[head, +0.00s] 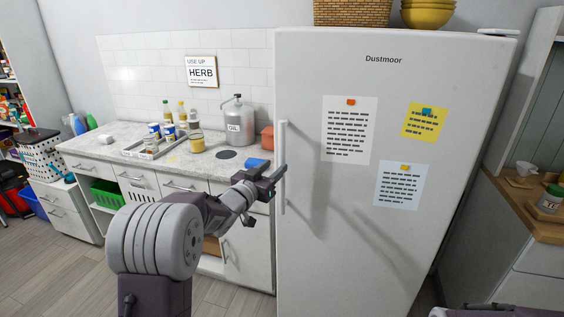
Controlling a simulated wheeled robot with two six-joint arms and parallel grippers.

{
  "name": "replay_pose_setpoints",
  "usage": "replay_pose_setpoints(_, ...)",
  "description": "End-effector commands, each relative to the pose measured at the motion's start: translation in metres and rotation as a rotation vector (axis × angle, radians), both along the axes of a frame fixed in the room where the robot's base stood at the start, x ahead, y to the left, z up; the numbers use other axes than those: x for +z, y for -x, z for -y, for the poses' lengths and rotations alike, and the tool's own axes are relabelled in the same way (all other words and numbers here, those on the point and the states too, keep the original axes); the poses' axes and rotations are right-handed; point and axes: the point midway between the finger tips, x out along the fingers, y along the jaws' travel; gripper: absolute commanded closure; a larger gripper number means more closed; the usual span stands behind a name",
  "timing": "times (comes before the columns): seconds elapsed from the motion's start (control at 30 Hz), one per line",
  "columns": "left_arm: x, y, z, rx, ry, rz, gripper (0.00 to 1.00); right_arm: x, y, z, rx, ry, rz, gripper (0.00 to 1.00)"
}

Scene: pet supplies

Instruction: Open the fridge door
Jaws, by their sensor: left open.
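The white fridge (345,220) stands in front of me, and its door looks shut. A tall vertical handle (282,150) runs along the left side of the door. My left gripper (279,180) is open at the lower half of the handle. Its fingertips are close to the handle; I cannot tell whether they touch it or lie around it. My right gripper is out of view.
A counter (110,150) with cans, bottles and an oil canister (237,122) stands left of the fridge. Notes (348,130) hang on the door. A basket (352,12) and yellow bowls (428,17) sit on top. A wooden-topped cabinet (515,200) stands at the right.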

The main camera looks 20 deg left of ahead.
Motion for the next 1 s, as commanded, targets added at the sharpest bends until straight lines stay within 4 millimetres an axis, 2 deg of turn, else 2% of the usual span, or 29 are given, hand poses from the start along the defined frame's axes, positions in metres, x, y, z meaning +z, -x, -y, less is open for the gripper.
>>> replay_pose_setpoints(0.1, 0.001, -0.025, 0.006, -0.001, 0.001, -0.001, 0.59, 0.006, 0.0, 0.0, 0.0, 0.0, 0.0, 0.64)
replay_pose_setpoints(0.3, 0.0, -0.052, 0.012, 0.001, 0.0, -0.002, 0.59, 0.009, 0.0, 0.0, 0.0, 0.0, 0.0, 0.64)
replay_pose_setpoints(0.6, 0.0, -0.057, 0.013, 0.002, 0.0, -0.001, 0.59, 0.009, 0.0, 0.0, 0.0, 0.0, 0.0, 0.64)
replay_pose_setpoints(0.63, 0.0, -0.057, 0.013, 0.002, 0.0, -0.001, 0.64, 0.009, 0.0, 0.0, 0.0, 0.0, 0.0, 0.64)
replay_pose_setpoints(0.77, 0.0, -0.056, 0.013, 0.002, 0.0, -0.001, 1.0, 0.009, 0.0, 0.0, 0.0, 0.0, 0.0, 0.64)
replay_pose_setpoints(1.0, 0.0, -0.056, 0.013, 0.002, 0.0, -0.002, 1.0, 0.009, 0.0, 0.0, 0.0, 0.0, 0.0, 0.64)
